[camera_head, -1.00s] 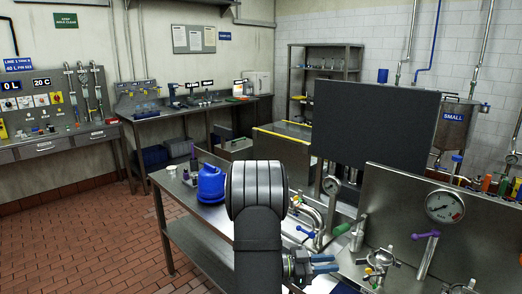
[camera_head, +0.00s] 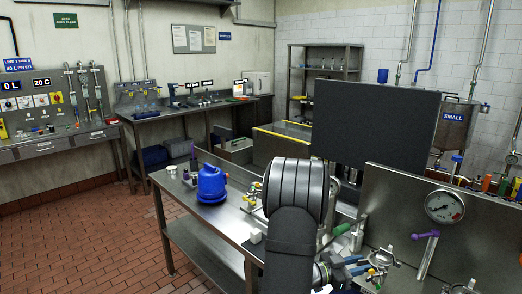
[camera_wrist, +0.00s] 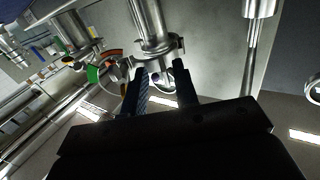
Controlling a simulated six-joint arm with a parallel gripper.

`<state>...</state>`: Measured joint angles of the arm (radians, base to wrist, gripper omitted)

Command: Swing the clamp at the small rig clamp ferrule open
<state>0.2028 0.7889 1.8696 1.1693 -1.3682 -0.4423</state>
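The clamp (camera_head: 380,258) on the small rig is a steel ring fitting with a side handle, just right of my gripper (camera_head: 358,266) in the head view. In the wrist view a clamp ring (camera_wrist: 160,50) goes around a vertical steel ferrule pipe (camera_wrist: 150,22). My gripper (camera_wrist: 161,70) is open there, its two dark fingers apart with their tips just below the ring. I cannot tell whether the fingers touch it. Whether the clamp is closed is too small to tell. My gripper and arm hide part of the bench.
A steel panel with a gauge (camera_head: 444,206) stands behind the clamp. A purple-handled valve (camera_head: 427,240) is to its right, a green-handled one (camera_head: 341,230) to its left. A blue jug (camera_head: 211,184) sits on the bench's left part. A dark screen (camera_head: 375,122) stands behind.

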